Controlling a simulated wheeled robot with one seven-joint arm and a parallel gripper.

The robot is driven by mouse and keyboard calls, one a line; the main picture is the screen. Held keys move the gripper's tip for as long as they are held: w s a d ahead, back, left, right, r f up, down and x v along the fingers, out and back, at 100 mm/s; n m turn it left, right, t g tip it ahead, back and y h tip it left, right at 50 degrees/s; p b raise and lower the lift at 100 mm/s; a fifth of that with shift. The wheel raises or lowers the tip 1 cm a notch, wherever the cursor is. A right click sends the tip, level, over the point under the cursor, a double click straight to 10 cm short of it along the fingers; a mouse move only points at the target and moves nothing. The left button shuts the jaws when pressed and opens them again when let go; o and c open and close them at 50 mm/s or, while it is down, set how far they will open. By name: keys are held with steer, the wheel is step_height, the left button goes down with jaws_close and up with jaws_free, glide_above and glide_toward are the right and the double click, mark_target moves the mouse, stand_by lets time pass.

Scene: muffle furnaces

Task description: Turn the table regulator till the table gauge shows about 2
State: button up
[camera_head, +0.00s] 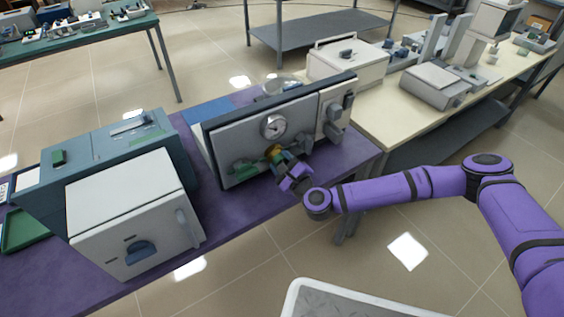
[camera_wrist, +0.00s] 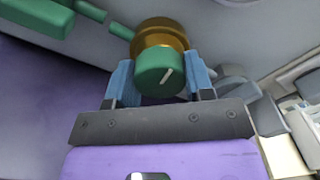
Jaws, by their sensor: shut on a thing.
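The table regulator (camera_wrist: 160,68) is a green knob with a white pointer line on a brass body (camera_wrist: 162,34). It is between the blue fingers of my gripper (camera_wrist: 160,82) in the wrist view, and the gripper is shut on it. The white line points up and to the right. In the head view my gripper (camera_head: 284,165) is at the front panel, and the regulator there is mostly hidden by it. The table gauge (camera_head: 273,126) is a round dial on the same grey panel, above the regulator. Its needle is too small to read.
The panel unit (camera_head: 230,144) stands on a purple table (camera_head: 230,199). A white and blue furnace (camera_head: 130,205) stands to the left. A green part (camera_head: 244,167) sits left of the regulator. A cream bench (camera_head: 385,118) is at the right, and a pale tray (camera_head: 340,302) is at the bottom.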

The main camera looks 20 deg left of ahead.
steer(key=shift+f, duration=0.1)
steer(key=o, duration=0.9)
steer(key=shift+o, duration=0.2)
steer(key=v, duration=1.1)
